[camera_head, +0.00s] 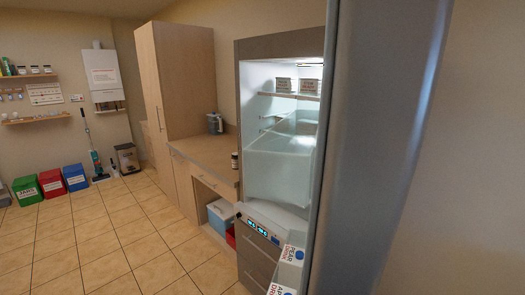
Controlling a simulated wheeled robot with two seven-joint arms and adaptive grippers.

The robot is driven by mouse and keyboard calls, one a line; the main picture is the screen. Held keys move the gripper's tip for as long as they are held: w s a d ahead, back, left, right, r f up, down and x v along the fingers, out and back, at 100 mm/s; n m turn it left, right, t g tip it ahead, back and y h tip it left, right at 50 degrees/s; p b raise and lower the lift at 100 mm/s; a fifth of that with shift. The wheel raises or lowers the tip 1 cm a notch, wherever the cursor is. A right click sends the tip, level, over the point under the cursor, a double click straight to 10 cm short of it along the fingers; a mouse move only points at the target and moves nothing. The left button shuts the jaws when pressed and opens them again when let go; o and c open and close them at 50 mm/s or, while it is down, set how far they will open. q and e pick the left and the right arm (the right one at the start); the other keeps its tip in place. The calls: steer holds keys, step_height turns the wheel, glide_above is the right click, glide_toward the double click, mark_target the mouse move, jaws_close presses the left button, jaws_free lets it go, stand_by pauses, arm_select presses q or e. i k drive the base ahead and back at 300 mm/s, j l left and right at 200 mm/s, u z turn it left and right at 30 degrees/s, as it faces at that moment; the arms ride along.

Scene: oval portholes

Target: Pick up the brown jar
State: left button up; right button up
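A small dark brown jar (235,161) stands on the wooden counter (205,152), at its right end beside the fridge. It is small in view, and its right side is partly hidden by the fridge's edge. Neither of my grippers is in view.
An open, lit fridge (281,170) stands in the middle, with its grey door (385,140) swung out close on the right. Cartons (292,254) sit in the door. A kettle-like jug (214,124) is on the counter. The tiled floor (110,240) at left is clear.

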mark_target(235, 163)
steer(key=j+z, duration=0.1)
steer(key=j, duration=0.5)
steer(key=i+j+z, duration=0.1)
steer(key=j, duration=0.25)
steer(key=i+j, duration=0.1)
steer(key=j, duration=0.25)
steer(key=i+j+z, duration=0.15)
steer(key=j, duration=0.25)
steer(key=i+j+z, duration=0.2)
steer(key=i+j, duration=0.35)
steer(key=j, duration=0.15)
